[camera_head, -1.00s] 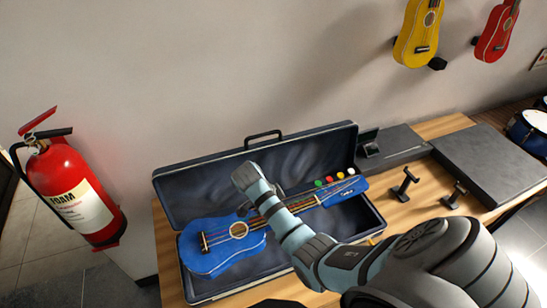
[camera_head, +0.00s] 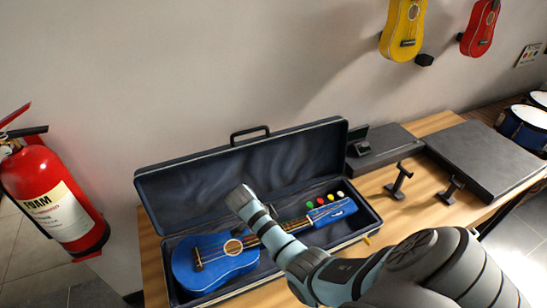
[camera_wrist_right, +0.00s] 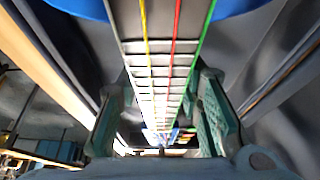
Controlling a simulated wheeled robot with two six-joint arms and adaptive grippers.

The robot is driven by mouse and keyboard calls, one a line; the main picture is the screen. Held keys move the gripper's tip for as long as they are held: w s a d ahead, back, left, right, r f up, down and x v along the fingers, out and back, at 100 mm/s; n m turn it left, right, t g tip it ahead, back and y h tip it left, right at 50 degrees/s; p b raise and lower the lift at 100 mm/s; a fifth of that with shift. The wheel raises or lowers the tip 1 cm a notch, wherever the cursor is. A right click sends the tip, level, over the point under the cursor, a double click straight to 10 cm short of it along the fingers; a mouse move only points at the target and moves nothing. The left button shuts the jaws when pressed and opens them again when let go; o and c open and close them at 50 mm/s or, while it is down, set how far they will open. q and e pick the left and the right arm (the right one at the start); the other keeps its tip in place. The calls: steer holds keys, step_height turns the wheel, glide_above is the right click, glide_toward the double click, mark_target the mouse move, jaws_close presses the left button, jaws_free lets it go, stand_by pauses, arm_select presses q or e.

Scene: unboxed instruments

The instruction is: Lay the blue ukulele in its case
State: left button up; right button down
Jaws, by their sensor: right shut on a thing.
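The blue ukulele (camera_head: 215,262) is face up inside the outline of the open dark blue case (camera_head: 182,300), body at the left and headstock at the right. I cannot tell whether it touches the case floor. My right gripper (camera_head: 254,222) is shut on the ukulele's neck, with my wrist hiding part of it. In the right wrist view the fingers (camera_wrist_right: 162,112) stand on either side of the fretted neck (camera_wrist_right: 158,60) and its coloured strings. The case lid (camera_head: 250,165) stands open at the back. My left gripper is not in view.
Two black stands (camera_head: 399,180) and a dark flat case (camera_head: 478,155) are to the right on the wooden table. A red fire extinguisher (camera_head: 45,190) is at left. Yellow (camera_head: 403,28) and red (camera_head: 479,28) ukuleles hang on the wall.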

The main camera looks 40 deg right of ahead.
stand_by(0.3)
steer(key=shift+s+d+r+p, duration=0.1)
steer(key=shift+d+p, duration=0.1)
steer(key=shift+p, duration=0.2)
stand_by(0.4)
steer(key=shift+f, duration=0.4)
stand_by(0.4)
